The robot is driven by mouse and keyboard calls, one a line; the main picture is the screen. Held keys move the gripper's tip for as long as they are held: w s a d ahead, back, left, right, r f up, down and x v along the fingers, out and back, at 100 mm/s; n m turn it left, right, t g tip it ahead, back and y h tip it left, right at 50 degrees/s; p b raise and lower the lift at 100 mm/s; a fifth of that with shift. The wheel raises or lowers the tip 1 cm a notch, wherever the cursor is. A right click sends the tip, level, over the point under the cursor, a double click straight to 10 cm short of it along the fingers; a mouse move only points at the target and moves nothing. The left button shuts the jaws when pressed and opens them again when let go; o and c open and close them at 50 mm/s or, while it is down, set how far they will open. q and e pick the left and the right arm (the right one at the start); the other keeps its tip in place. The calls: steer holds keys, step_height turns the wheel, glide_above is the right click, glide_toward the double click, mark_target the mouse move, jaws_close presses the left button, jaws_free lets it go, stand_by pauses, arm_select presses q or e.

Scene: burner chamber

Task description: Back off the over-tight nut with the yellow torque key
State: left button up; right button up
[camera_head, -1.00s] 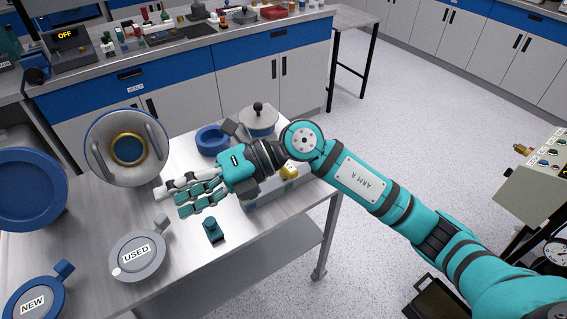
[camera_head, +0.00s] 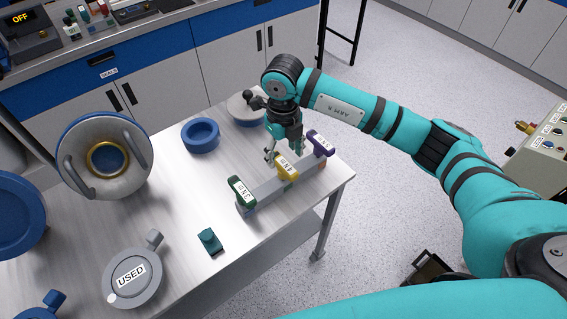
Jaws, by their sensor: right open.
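The yellow torque key (camera_head: 287,166) stands in a grey rack (camera_head: 268,192) at the table's right edge, between a green key (camera_head: 241,190) and a purple key (camera_head: 320,143). Its label is too small to read surely. My right gripper (camera_head: 284,154) points down at the yellow key, open, with its fingers close around or just behind the key's top. I cannot tell whether they touch it. I cannot make out the over-tight nut. My left gripper is not in view.
A grey flanged vessel with a gold ring (camera_head: 91,145) stands at the left of the table. A blue ring (camera_head: 200,132), a grey lidded pot (camera_head: 244,105), a small teal block (camera_head: 209,240) and a lid marked USED (camera_head: 133,276) are also there. The table's middle is clear.

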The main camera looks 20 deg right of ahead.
mark_target(283, 163)
step_height(283, 163, down, 3)
steer(key=shift+f+p, duration=0.2)
steer(key=shift+p, duration=0.15)
step_height(283, 163, down, 4)
steer(key=shift+f+p, duration=0.2)
steer(key=shift+p, duration=0.75)
steer(key=shift+f, duration=0.3)
steer(key=c, duration=0.8)
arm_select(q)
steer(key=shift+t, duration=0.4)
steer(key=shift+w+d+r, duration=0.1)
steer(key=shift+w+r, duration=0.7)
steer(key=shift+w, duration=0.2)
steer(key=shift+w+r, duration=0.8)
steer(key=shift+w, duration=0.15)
arm_select(e)
jaws_close()
